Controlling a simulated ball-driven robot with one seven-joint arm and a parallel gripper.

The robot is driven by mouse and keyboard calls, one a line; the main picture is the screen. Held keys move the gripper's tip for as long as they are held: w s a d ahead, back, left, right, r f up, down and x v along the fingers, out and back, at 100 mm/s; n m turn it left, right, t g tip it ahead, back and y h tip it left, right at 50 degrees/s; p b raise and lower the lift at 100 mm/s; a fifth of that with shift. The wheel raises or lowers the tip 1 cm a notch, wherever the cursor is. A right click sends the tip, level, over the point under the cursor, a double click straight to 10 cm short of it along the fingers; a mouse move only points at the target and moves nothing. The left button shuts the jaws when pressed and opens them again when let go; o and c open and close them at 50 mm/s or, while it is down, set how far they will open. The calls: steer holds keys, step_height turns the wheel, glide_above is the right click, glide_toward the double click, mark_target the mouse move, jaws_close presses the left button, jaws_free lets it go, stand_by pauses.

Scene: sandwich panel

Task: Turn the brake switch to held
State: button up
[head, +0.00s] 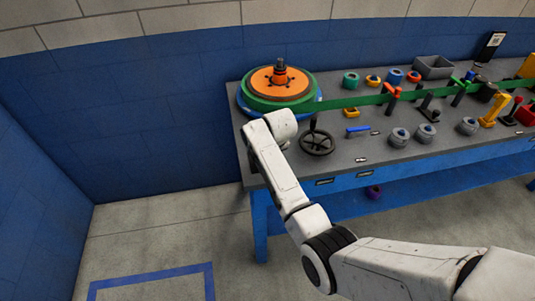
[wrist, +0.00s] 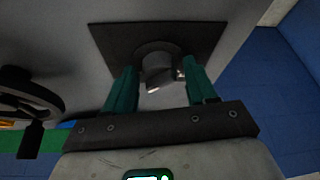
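The brake switch (wrist: 158,55) shows in the wrist view as a round dark knob with a lighter, shiny end, on a square dark plate (wrist: 205,40). My gripper (wrist: 159,75) has two teal fingers, one on each side of the knob. The fingers stand apart, with narrow gaps seeming to show beside the knob; I cannot tell if either touches it. The switch's markings and setting cannot be read. In the head view my arm's white end covers the table's left front area, and the switch and fingers are hidden.
A black handwheel (head: 317,144) stands close right of my arm; it also shows at the left of the wrist view (wrist: 28,92). An orange and green reel (head: 279,88) sits behind. A green band (head: 350,101) runs right past several clamps and spools on the grey table (head: 360,147).

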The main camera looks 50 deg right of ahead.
steer(key=shift+o, duration=0.4)
steer(key=shift+r, duration=0.1)
steer(key=v, duration=1)
steer(key=shift+s+r, duration=0.2)
steer(key=shift+r, duration=0.05)
steer(key=s+a+f+n+g, duration=0.1)
steer(key=s+a+f, duration=0.2)
steer(key=s, duration=0.7)
steer(key=s+a+f+n+g+y, duration=0.1)
steer(key=s+a+f, duration=0.3)
steer(key=s+a, duration=0.3)
steer(key=s+a+f+n+g, duration=0.1)
steer(key=s+a+f, duration=0.2)
steer(key=s, duration=1)
steer(key=a, duration=0.3)
steer(key=shift+s+f+n+y, duration=0.25)
steer(key=shift+f+n+y, duration=0.05)
steer(key=shift+f, duration=0.1)
